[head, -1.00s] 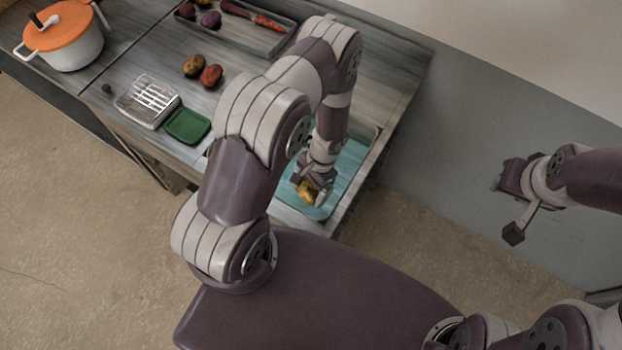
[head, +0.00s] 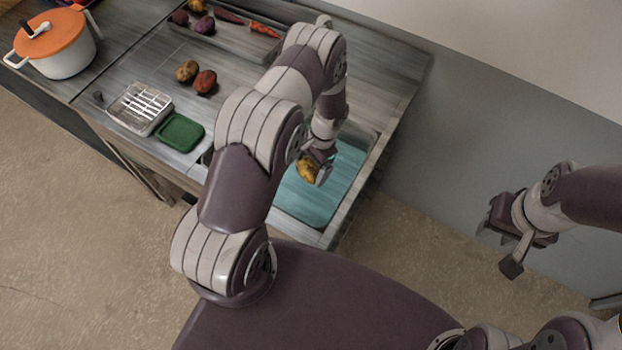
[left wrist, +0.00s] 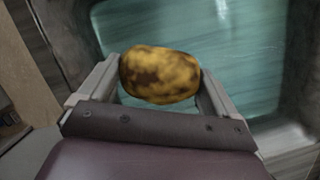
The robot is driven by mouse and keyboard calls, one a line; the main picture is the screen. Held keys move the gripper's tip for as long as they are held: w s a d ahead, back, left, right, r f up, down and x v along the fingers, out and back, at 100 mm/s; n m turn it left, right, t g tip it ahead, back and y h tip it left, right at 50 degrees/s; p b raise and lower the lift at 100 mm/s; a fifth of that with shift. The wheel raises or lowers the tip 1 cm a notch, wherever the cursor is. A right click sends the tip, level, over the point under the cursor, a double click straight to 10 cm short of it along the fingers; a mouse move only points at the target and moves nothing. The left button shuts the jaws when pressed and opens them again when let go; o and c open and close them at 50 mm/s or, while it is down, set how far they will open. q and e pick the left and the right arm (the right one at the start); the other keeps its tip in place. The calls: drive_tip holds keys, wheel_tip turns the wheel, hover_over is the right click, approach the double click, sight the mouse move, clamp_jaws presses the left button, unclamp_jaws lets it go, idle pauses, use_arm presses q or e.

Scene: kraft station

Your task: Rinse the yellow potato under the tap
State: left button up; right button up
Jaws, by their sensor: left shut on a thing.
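The yellow potato (head: 308,171), mottled with brown patches, is held over the teal sink basin (head: 310,203). My left gripper (head: 318,163) is shut on it. In the left wrist view the potato (left wrist: 160,75) sits between the two fingers of the left gripper (left wrist: 160,88), with the basin (left wrist: 240,60) behind it. My left arm covers part of the basin and counter in the head view. I cannot make out the tap. My right gripper (head: 502,240) is open and empty, off to the right, away from the counter.
A brown potato (head: 187,71) and a reddish one (head: 205,81) lie on the counter. A metal rack (head: 141,107) and a green sponge-like pad (head: 180,132) are near its front edge. A white pot with orange lid (head: 58,45) stands left; a vegetable tray (head: 228,33) is behind.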

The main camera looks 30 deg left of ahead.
use_arm(q)
drive_tip(key=w+a+f+b, duration=0.1)
drive_tip(key=w+a+b, duration=0.1)
drive_tip(key=w+b, duration=0.2)
drive_tip(key=shift+w+a, duration=0.4)
drive_tip(key=shift+w, duration=0.3)
drive_tip(key=shift+f, duration=0.1)
drive_tip(key=shift+w+d+b, duration=0.3)
drive_tip(key=shift+d+b, duration=0.25)
drive_tip(key=shift+s+a, duration=0.3)
drive_tip(key=shift+a, duration=0.25)
drive_tip(key=shift+d, duration=0.1)
